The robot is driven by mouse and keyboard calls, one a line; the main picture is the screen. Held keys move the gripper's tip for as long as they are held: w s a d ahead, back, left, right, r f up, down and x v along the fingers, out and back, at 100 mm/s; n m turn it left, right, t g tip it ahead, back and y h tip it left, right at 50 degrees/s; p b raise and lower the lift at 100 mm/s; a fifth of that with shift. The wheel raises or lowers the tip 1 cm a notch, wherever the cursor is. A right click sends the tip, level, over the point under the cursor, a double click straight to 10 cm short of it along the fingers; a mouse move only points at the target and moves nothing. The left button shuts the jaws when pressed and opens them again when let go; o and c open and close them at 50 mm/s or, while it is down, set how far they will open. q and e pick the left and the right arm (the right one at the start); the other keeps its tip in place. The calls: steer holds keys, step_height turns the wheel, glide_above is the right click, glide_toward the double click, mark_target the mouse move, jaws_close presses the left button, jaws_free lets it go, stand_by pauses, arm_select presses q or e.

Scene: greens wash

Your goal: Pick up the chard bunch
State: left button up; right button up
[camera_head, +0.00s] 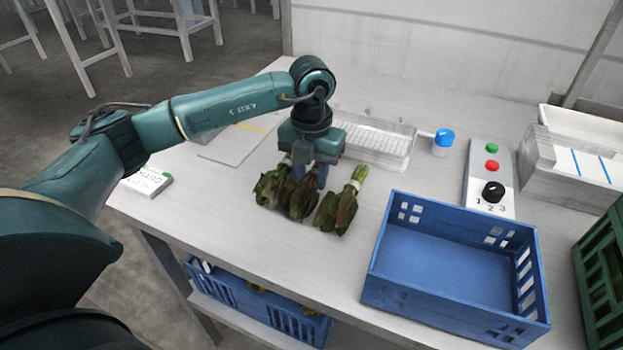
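Three leafy dark green chard bunches lie side by side on the pale table: a left bunch (269,188), a middle bunch (302,200) and a right bunch (341,207) with its pale green stems pointing away. My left gripper (312,180) points straight down over the middle bunch, its fingers reaching down to the height of the leaves. The gripper body hides the stem end of the middle bunch. I cannot tell whether the fingers are closed on it. My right gripper is not in view.
An empty blue crate (450,222) stands right of the bunches. Behind are a clear rack (372,140), a blue-capped jar (442,142) and a control panel (490,180). A white tub (541,165) and green crate (598,262) stand right. A small labelled box (148,182) lies left.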

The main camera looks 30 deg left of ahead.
arm_select(q)
steer(key=c, duration=0.5)
steer(key=shift+r, duration=0.1)
